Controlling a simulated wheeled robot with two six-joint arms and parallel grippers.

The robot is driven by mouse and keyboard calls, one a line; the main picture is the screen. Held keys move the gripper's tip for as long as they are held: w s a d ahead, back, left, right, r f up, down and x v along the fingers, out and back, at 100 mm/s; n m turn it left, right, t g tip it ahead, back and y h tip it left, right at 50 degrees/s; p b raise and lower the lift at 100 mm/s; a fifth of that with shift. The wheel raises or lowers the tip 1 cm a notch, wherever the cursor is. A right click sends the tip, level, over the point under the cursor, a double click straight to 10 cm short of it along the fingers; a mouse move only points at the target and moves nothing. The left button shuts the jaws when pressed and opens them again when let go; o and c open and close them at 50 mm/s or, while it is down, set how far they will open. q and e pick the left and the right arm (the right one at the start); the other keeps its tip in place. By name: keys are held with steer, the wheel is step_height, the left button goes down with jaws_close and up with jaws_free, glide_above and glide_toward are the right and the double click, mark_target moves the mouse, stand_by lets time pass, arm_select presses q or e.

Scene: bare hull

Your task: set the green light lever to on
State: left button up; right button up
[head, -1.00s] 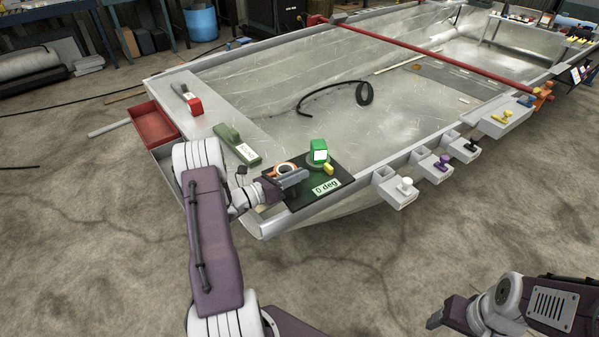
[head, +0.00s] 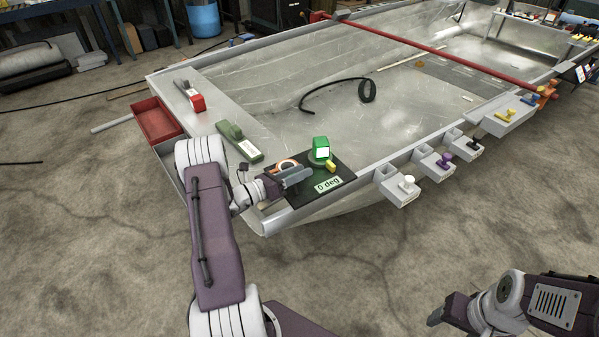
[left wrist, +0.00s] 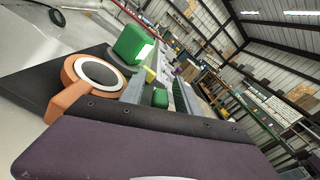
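A green lever unit (head: 231,131) with a white label lies on the hull's grey side deck. A green lantern-shaped block (head: 321,148) with a white face stands on a round base on a black panel (head: 343,176), beside a yellow knob (head: 331,165). It also shows in the left wrist view (left wrist: 133,43). I cannot tell which green one is the light lever. My left gripper (head: 297,177) is over the panel, left of the block. Its fingers (left wrist: 160,92) are apart, with a small green piece showing between them, not clearly touched. My right gripper (head: 436,318) is low at right, its fingers unclear.
An orange ring (head: 287,165) sits on the panel close to my left gripper. A "0 deg" plate (head: 328,184) is at the panel's front. A red lever unit (head: 196,101) is farther back, with a red tray (head: 155,121) to the left. Knobbed boxes (head: 396,184) line the hull's right edge.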

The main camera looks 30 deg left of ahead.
arm_select(q)
steer(key=p+v, duration=0.1)
steer(key=v, duration=0.7)
steer(key=shift+r+p, duration=0.15)
steer(key=shift+p, duration=0.2)
steer(key=shift+s+a, duration=0.2)
steer(key=shift+s, duration=0.25)
